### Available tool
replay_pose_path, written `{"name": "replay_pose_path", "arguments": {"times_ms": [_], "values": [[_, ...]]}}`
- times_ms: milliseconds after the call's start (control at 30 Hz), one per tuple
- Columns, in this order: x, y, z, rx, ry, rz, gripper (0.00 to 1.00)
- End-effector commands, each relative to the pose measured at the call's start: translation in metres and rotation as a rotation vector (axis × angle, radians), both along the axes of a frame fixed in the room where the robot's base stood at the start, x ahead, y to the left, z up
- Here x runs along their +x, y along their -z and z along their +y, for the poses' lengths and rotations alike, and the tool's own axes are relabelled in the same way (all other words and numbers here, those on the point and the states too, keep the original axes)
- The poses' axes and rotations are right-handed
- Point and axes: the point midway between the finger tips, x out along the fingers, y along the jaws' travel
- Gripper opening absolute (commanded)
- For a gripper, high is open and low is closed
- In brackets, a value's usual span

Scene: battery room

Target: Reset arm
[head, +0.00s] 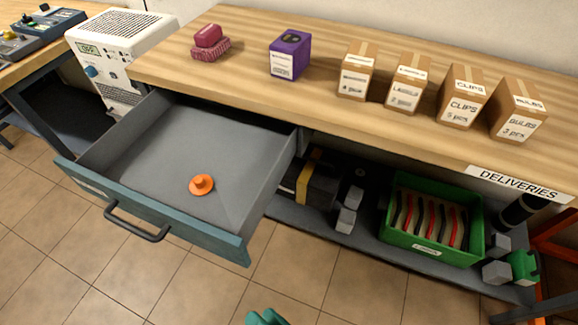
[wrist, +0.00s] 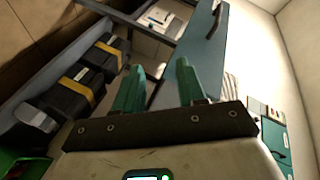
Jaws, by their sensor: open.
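My gripper (wrist: 158,85) shows in the wrist view with its two teal fingers apart and nothing between them. In the head view only a teal tip of my gripper (head: 265,317) shows at the bottom edge, in front of the bench and apart from it. The drawer (head: 115,190) under the bench is pulled open, and an orange knobbed piece (head: 201,185) lies on its floor. The drawer front also shows in the wrist view (wrist: 195,45), beyond the fingers. The rest of my arm is hidden in the head view.
The lower shelf holds a green crate (head: 432,250) and black cases (wrist: 70,100). Tiled floor (head: 300,285) in front is clear.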

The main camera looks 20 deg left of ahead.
Motion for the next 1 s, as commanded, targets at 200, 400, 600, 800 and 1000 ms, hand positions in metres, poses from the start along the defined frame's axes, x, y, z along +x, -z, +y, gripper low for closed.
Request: {"name": "replay_pose_path", "arguments": {"times_ms": [200,400,600,800,1000], "values": [[0.044,0.049,-0.102,-0.431,0.054,-0.003,0.40],[0.043,0.080,-0.224,-0.818,0.132,0.162,0.40],[0.014,0.084,-0.311,-1.049,0.204,0.372,0.40],[-0.018,0.062,-0.359,-1.168,0.251,0.539,0.40],[-0.017,0.028,-0.358,-1.165,0.245,0.532,0.40]]}}
